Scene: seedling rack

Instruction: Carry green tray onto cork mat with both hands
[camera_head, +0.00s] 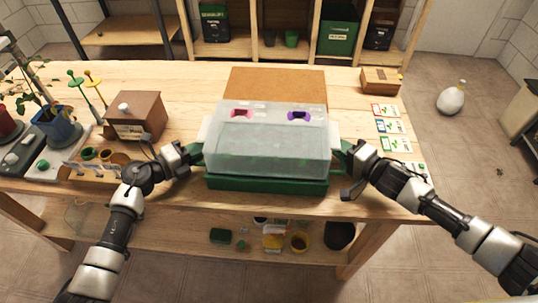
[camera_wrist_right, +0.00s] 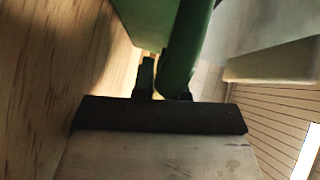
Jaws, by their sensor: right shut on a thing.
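The green tray (camera_head: 268,182) is at the front of the wooden table, under a clear, frosted lid (camera_head: 265,150) with vents. The cork mat (camera_head: 275,84) lies flat behind it, its near part hidden by the lid. My right gripper (camera_head: 340,152) is shut on the tray's green right handle; in the right wrist view, my right gripper's fingers (camera_wrist_right: 163,92) meet the green handle (camera_wrist_right: 190,45). My left gripper (camera_head: 198,153) is at the tray's left handle; its jaws are too small to tell open from shut.
A wooden box (camera_head: 134,115), a tool holder (camera_head: 100,165) and potted plants (camera_head: 62,128) stand on the left. Seed packets (camera_head: 390,127) and a small wooden box (camera_head: 380,80) are on the right. The table is bare between the mat and these.

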